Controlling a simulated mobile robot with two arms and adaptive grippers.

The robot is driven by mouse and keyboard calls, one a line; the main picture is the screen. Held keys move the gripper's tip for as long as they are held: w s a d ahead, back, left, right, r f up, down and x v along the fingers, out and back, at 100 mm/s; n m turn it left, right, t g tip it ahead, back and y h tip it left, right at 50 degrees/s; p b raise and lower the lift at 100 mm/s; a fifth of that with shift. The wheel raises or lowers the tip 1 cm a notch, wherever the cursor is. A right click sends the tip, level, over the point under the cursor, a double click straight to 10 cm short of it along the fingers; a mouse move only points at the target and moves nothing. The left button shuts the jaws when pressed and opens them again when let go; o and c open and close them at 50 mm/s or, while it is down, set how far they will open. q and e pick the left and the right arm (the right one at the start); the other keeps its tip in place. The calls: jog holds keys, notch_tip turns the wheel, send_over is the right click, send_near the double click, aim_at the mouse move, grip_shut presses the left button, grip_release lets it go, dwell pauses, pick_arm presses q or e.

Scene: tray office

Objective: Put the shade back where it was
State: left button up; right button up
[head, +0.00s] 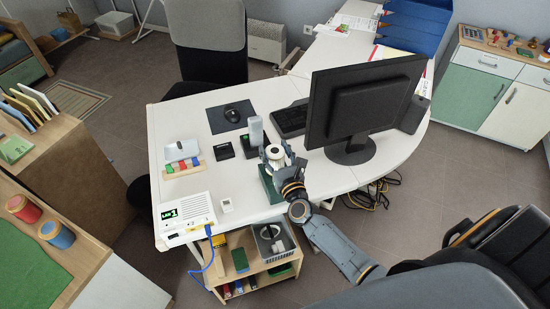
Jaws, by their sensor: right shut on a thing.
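My right gripper (280,165) is above the front part of the white desk, left of the monitor. It is shut on a small pale, rounded thing, which looks like the shade (274,152); the arm and wrist hide part of it. A dark green block-like thing (268,185) is at the desk's front edge, just below the gripper; I cannot tell whether they touch. A pale grey upright piece (256,130) with a black base stands close behind and left of the gripper. My left gripper is not in view.
The monitor (362,105) and keyboard (290,120) are to the right and behind. A black flat square (224,151), a mouse pad (230,117), a colored rack (182,165) and a white box labelled LAB 1 (187,215) are on the desk (255,192). Cables lie below.

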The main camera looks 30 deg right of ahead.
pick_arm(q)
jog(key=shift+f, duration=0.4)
pick_arm(e)
jog(key=shift+f, duration=0.45)
jog(key=shift+f+b, duration=0.25)
jog(key=shift+b, duration=0.05)
jog(key=o, duration=1.2)
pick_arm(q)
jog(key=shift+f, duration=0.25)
pick_arm(e)
jog(key=shift+r, duration=0.1)
